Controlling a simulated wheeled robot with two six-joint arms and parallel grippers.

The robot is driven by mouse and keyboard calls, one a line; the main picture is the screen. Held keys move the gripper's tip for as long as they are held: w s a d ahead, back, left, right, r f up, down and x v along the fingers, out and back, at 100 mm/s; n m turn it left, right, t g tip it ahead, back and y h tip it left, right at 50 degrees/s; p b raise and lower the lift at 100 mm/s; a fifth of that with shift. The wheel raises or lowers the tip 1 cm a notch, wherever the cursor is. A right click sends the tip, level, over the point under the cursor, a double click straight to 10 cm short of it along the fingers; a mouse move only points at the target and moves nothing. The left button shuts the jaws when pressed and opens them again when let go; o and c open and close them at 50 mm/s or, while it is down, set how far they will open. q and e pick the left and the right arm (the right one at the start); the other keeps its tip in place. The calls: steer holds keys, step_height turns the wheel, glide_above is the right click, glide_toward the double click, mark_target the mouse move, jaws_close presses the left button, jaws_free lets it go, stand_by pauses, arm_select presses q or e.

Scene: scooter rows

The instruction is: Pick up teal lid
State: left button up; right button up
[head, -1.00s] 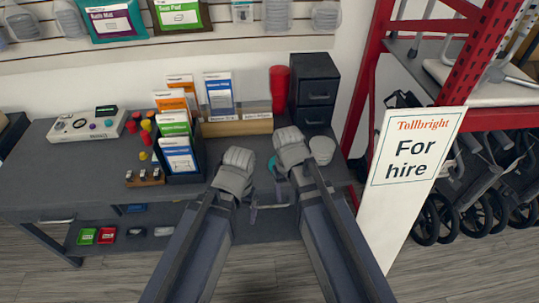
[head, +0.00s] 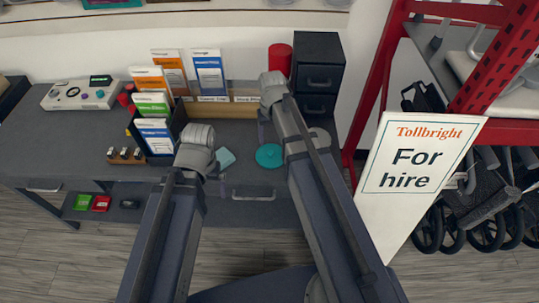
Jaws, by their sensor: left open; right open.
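The teal lid (head: 269,155) is a round, flat disc on the grey bench top, between my two arms. My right gripper (head: 264,128) is open above the bench, behind and slightly left of the lid; its arm passes along the lid's right side. My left gripper (head: 220,182) is open, left of the lid and apart from it. Both grippers are partly hidden by their own wrists, and I see nothing held in them.
A pale teal block (head: 225,157) lies beside my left wrist. A whitish round container (head: 320,138) is partly hidden by my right arm. A leaflet rack (head: 166,140), red cup (head: 280,58) and black drawer unit (head: 318,70) stand behind. A "For hire" sign (head: 415,185) stands right.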

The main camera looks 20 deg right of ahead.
mark_target(271, 151)
steer(key=shift+f+b, duration=3.2)
steer(key=shift+f, duration=0.35)
jaws_close()
